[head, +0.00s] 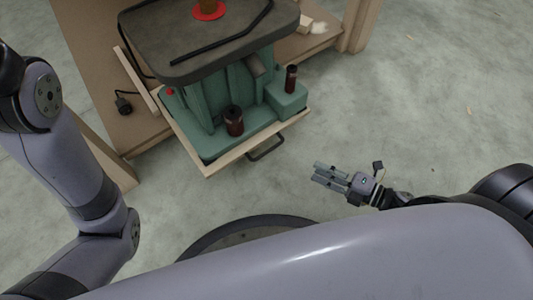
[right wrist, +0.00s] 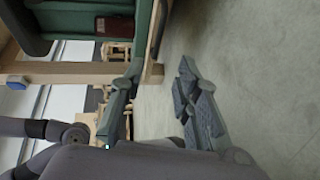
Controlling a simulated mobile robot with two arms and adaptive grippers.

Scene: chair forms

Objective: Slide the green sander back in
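The green sander (head: 240,95) stands upright on a wooden pull-out tray (head: 210,165) that sticks out of a wooden cabinet in the head view. It has a dark grey top and dark red knobs. A dark handle (head: 268,150) is on the tray's front edge. My right gripper (head: 325,173) is right of and in front of the tray, apart from it, with nothing in it. In the right wrist view its fingers (right wrist: 160,90) are spread, and part of the green sander (right wrist: 70,15) shows at upper left. My left gripper is outside the view; only my left arm shows.
The wooden cabinet (head: 95,60) stands behind and left of the tray. A black plug (head: 123,103) with a cable lies left of the sander. Wood pieces (head: 312,25) lie behind it at right.

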